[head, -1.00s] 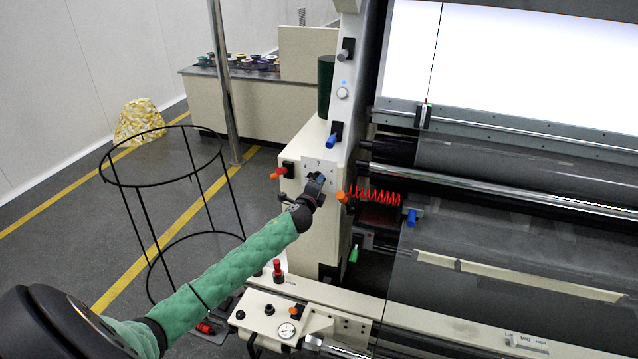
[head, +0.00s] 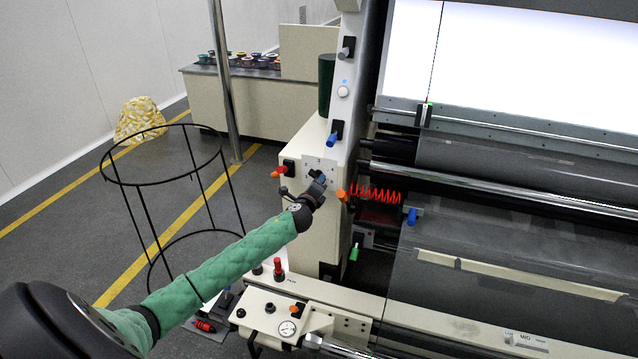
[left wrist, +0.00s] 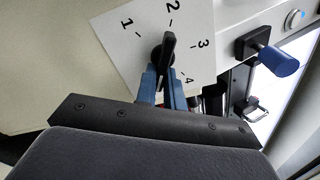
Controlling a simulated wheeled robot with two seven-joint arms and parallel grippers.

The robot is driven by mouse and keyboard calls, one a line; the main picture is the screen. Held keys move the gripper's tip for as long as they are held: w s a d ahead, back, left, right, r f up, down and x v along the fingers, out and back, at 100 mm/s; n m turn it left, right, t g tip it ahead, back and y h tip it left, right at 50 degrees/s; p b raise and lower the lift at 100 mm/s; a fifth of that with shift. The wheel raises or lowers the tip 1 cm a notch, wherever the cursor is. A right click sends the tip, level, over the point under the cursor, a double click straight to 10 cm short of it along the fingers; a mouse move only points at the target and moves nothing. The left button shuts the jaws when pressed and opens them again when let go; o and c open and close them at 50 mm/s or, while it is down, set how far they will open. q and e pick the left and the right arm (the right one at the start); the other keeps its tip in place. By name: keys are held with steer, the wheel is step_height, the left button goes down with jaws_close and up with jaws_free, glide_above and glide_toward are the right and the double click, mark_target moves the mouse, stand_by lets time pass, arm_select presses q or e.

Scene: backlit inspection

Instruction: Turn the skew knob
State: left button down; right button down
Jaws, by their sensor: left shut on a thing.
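The skew knob (left wrist: 168,50) is a black pointer knob on a white dial plate (left wrist: 128,45) marked 1 to 4. In the left wrist view its narrow tip points close to the 2. The dial plate also shows in the head view (head: 309,163), on the side of the cream machine post. My left gripper (left wrist: 163,90) has blue fingers that are shut on the knob from both sides, at its lower part. In the head view my left gripper (head: 318,182) is at the plate and hides most of the knob. My right gripper is not in view.
A blue-handled switch (left wrist: 279,61) stands out right of the dial. A black wire stand (head: 135,220) is on the floor to the left.

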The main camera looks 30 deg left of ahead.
arm_select(q)
steer(key=c, duration=1.5)
jaws_free()
steer(key=shift+f, duration=0.15)
steer(key=shift+c, duration=0.2)
steer(key=shift+o, duration=0.2)
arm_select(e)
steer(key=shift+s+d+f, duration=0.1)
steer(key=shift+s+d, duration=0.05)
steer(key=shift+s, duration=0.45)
arm_select(q)
steer(key=shift+s, duration=0.1)
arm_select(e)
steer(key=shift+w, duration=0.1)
